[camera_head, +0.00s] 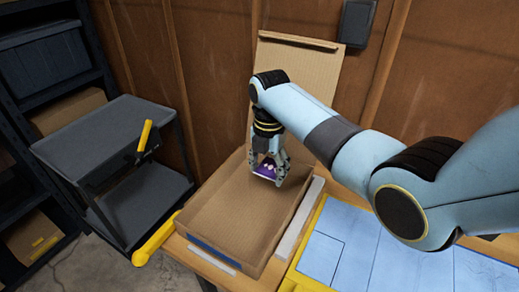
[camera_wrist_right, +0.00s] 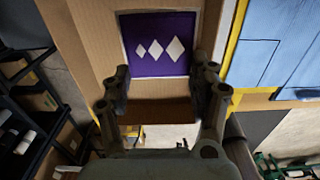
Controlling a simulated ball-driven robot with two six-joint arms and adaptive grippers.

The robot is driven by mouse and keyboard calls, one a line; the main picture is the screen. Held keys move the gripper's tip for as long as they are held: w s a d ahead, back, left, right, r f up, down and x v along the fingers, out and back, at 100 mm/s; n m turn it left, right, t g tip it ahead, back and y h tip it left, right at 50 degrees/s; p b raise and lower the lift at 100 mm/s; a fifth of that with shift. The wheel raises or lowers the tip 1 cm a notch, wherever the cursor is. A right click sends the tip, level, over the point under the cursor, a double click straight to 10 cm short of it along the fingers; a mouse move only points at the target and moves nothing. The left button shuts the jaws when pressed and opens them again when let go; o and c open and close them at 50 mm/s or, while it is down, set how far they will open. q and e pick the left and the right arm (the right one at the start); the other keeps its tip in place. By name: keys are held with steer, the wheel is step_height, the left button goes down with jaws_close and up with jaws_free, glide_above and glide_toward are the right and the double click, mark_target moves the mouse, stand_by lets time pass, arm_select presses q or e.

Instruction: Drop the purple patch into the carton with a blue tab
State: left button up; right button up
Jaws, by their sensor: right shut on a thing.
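The fingers partly cover the patch in the head view. My left gripper is not in view.
A blue mat (camera_head: 345,250) with a yellow edge lies right of the carton. A grey cart (camera_head: 105,135) and dark shelves (camera_head: 40,60) stand at the left. A yellow bar (camera_head: 156,239) is beside the carton's left side. A wooden wall (camera_head: 215,50) is behind.

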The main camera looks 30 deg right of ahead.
steer(key=a+f+b, duration=0.1)
steer(key=f, duration=0.1)
steer(key=a+f+b, duration=0.1)
steer(key=b, duration=0.1)
steer(key=a+f+b, duration=0.2)
steer(key=shift+w+a+f, duration=0.1)
steer(key=shift+f, duration=0.2)
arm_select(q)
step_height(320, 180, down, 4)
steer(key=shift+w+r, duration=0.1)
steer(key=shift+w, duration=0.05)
arm_select(e)
steer(key=shift+r, duration=0.1)
steer(key=o, duration=0.8)
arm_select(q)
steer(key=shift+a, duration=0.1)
